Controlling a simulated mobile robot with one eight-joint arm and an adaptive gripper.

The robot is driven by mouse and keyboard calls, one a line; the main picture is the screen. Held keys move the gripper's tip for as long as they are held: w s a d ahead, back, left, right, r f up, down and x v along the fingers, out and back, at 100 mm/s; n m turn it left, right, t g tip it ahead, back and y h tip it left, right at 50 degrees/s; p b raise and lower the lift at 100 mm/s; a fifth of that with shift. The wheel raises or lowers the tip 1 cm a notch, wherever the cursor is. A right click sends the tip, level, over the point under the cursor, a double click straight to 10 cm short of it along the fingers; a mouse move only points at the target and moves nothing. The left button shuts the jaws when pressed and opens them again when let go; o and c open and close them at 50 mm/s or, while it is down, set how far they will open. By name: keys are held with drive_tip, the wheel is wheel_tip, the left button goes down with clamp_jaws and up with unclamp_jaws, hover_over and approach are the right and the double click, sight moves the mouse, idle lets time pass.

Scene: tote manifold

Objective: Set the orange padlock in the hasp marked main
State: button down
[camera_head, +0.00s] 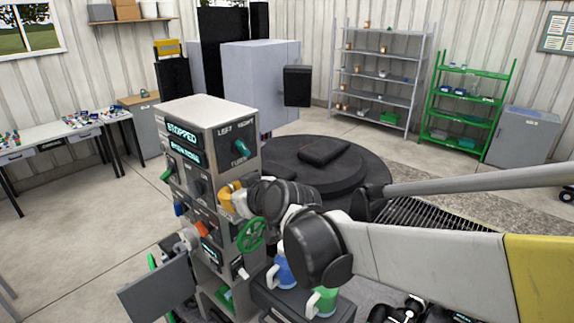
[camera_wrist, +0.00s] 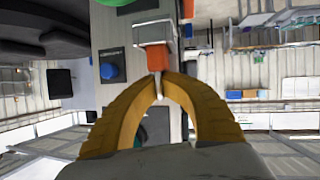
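My gripper (camera_head: 229,202) is at the front of the control column, seen side-on in the head view. In the wrist view its two yellow fingers curve in so that the tips (camera_wrist: 159,84) nearly meet, with a narrow pale piece between them. A small orange block (camera_wrist: 155,73) sits right at the tips, below a grey-white block (camera_wrist: 153,38). It may be the padlock, but I cannot tell whether the fingers grip it. An orange part (camera_head: 202,229) also shows on the column below my gripper. The main hasp and its marking cannot be made out.
The column (camera_head: 212,112) carries a green handwheel (camera_head: 251,235), and a blue knob (camera_wrist: 111,71) shows in the wrist view. A grey flap (camera_head: 155,291) juts out at its lower left. Blue (camera_head: 283,271) and green (camera_head: 322,301) handled containers stand close by on the right.

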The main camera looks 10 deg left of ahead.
drive_tip(key=shift+f, duration=0.3)
drive_tip(key=c, duration=2.2)
unclamp_jaws()
drive_tip(key=o, duration=0.7)
drive_tip(key=shift+c, duration=0.2)
drive_tip(key=v, duration=1.2)
